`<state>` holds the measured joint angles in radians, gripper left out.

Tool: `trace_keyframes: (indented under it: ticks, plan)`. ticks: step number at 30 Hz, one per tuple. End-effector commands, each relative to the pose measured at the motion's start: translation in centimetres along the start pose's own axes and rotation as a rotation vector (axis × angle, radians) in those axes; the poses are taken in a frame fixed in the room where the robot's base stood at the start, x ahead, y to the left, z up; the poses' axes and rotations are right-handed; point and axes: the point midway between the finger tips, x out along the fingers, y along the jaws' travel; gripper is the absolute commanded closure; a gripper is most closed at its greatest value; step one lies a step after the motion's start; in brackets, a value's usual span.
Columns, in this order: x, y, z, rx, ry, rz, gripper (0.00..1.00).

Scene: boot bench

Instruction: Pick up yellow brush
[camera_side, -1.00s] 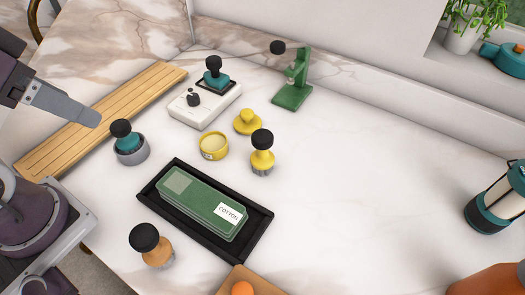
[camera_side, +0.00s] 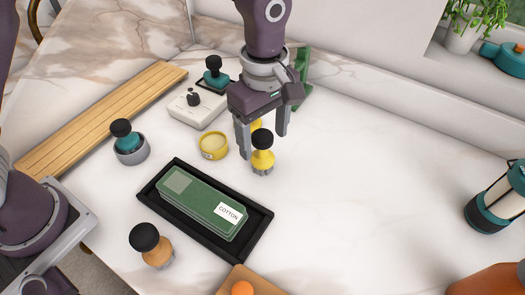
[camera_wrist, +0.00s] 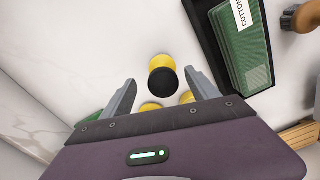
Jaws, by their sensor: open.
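The yellow brush (camera_side: 262,158) stands upright on the marble bench, with a black round knob on top and grey bristles below. In the wrist view its black knob (camera_wrist: 163,82) hides most of the yellow body and lies just beyond the fingertips, roughly between them. My gripper (camera_side: 263,143) is open and empty, pointing down close behind and above the brush, with one finger to each side. It also shows in the wrist view (camera_wrist: 160,88). I cannot tell whether a finger touches the brush.
A yellow tin (camera_side: 213,146) stands left of the brush. A black tray (camera_side: 250,250) with a green cotton box (camera_side: 200,202) lies in front. A tan brush (camera_side: 153,248), teal brush (camera_side: 124,135) and white device (camera_side: 197,108) stand around.

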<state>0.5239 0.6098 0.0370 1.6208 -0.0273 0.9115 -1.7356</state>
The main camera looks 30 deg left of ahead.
Motion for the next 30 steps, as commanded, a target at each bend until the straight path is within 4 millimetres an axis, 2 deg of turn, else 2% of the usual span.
trace_keyframes:
  ticks: [3,6,14,21,24,30]
  plan:
    - [2.3,-0.6,0.6,0.002,0.001,-0.004,0.31]
    - [3.6,-0.5,0.5,0.001,0.001,-0.003,0.31]
    - [3.9,-0.5,0.5,0.002,0.0,0.0,0.33]
    - [3.9,-0.5,0.5,0.002,0.0,0.0,0.8]
    - [3.9,-0.5,0.5,0.002,0.0,0.001,0.97]
    - [3.7,-0.5,0.5,0.002,0.0,0.001,0.97]
